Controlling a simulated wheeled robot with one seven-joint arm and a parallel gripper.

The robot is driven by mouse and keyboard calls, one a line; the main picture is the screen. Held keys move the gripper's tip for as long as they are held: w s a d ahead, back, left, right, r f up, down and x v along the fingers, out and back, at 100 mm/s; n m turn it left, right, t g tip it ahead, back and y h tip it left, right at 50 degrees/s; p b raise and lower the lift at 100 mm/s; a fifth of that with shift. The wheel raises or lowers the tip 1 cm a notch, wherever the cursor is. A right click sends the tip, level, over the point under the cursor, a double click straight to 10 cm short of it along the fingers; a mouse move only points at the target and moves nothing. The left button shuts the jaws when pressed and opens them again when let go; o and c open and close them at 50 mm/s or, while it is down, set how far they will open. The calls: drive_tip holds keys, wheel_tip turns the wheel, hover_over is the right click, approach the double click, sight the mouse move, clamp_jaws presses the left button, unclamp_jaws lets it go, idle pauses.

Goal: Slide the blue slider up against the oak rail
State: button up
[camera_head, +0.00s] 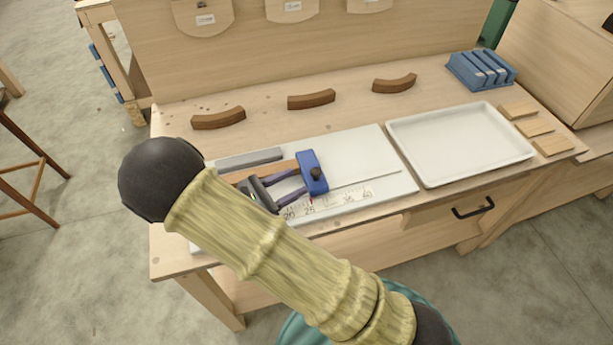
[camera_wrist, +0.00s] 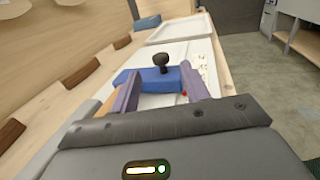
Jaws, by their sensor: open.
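The blue slider (camera_head: 309,160) with a dark round knob stands on the pale board on the workbench. In the wrist view the slider (camera_wrist: 134,76) lies just ahead of my gripper. A brown wooden strip, seemingly the oak rail (camera_head: 270,170), runs on the slider's left side, partly hidden by my gripper; I cannot tell whether they touch. A bit of it shows beside the left finger in the wrist view (camera_wrist: 109,102). My gripper (camera_head: 302,181) is open, with its purple fingers apart and their tips close to the slider's near face; contact is unclear.
A grey bar (camera_head: 250,160) lies behind the wooden strip. A printed scale (camera_head: 330,201) runs along the board's front. A white tray (camera_head: 460,145) stands at right, with a blue rack (camera_head: 480,70) behind it. Curved brown blocks (camera_head: 311,99) lie along the back.

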drive_tip(key=b+v, duration=0.1)
drive_tip(key=v, duration=0.9)
drive_tip(key=shift+a, duration=0.1)
drive_tip(key=d+m+g, duration=0.1)
drive_tip(key=d+g, duration=0.1)
drive_tip(key=d+m+g+y, duration=0.1)
drive_tip(key=d, duration=0.2)
drive_tip(key=w+d+r+m+g+p, duration=0.1)
drive_tip(key=d+m+g, duration=0.1)
drive_tip(key=d, duration=0.1)
drive_tip(key=shift+g+y, duration=0.3)
drive_tip(key=shift+y, duration=0.1)
drive_tip(key=s+d+r+m+y+p, duration=0.1)
drive_tip(key=d+r+m+y+p, duration=0.1)
drive_tip(key=d+r+m+y, duration=0.2)
drive_tip(key=s+d+r+m+y+p, duration=0.2)
drive_tip(key=d+r+m+y, duration=0.3)
drive_tip(key=d+m+y, duration=0.5)
drive_tip(key=d+m, duration=0.3)
drive_tip(key=m, duration=0.2)
drive_tip(key=shift+s+m+g+p, duration=0.2)
drive_tip(key=shift+m+g+p, duration=0.1)
drive_tip(key=shift+m+p, duration=0.1)
